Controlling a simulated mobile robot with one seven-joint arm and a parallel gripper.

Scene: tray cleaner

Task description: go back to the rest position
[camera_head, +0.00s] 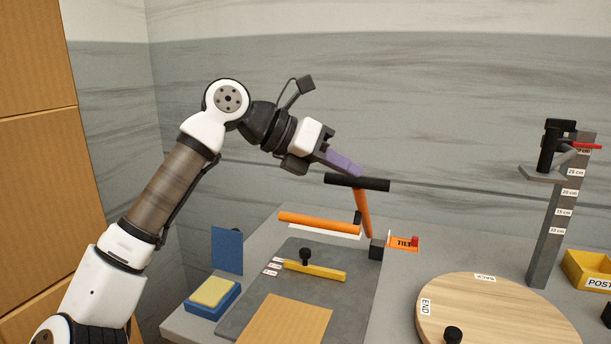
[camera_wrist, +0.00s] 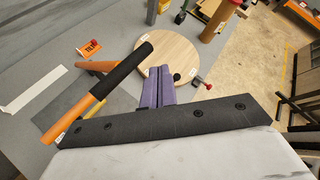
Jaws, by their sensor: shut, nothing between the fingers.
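My gripper (camera_head: 343,163) is at the end of my raised arm, above the back of the table. Its purple fingers (camera_wrist: 158,88) are together with nothing between them. In the head view the fingertips are close to the black grip of an orange lever (camera_head: 363,210); I cannot tell whether they touch. In the wrist view the black grip (camera_wrist: 122,68) lies to the left of the fingers, with a visible gap in the picture. The lever stands up from a black block beside an orange TILT label (camera_head: 403,243).
A grey mat (camera_head: 262,312) holds a yellow bar with a black knob (camera_head: 314,270) and a cardboard-coloured board (camera_head: 287,322). A yellow sponge on a blue block (camera_head: 212,293) is at left. A round wooden turntable (camera_head: 495,310), a scaled post (camera_head: 553,225) and a yellow bin (camera_head: 588,272) are at right.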

